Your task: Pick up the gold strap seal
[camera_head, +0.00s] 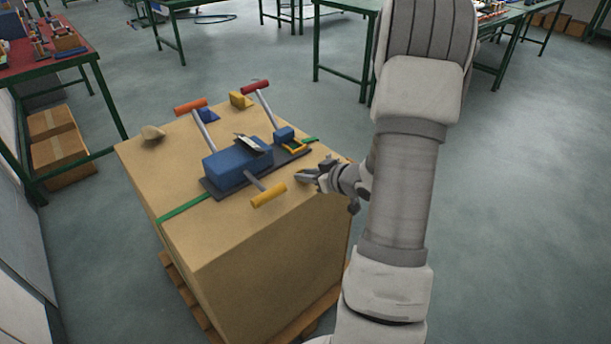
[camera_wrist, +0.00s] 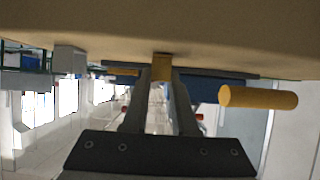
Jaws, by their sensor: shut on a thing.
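The gold strap seal (camera_wrist: 161,68) is a small gold block between my fingertips in the wrist view. My gripper (camera_wrist: 161,76) is shut on it, one finger on each side. In the head view my gripper (camera_head: 304,175) is low over the right part of the cardboard box top (camera_head: 180,245), beside the blue strapping tool (camera_head: 236,167). The seal is too small or hidden to make out there. I cannot tell whether it touches the box.
The tool has a yellow handle (camera_head: 268,195), also near my right finger in the wrist view (camera_wrist: 258,97), plus raised orange (camera_head: 190,105) and red (camera_head: 256,86) handles. A green strap (camera_head: 184,209) crosses the box. A tan lump (camera_head: 152,133) and yellow block (camera_head: 240,100) lie behind.

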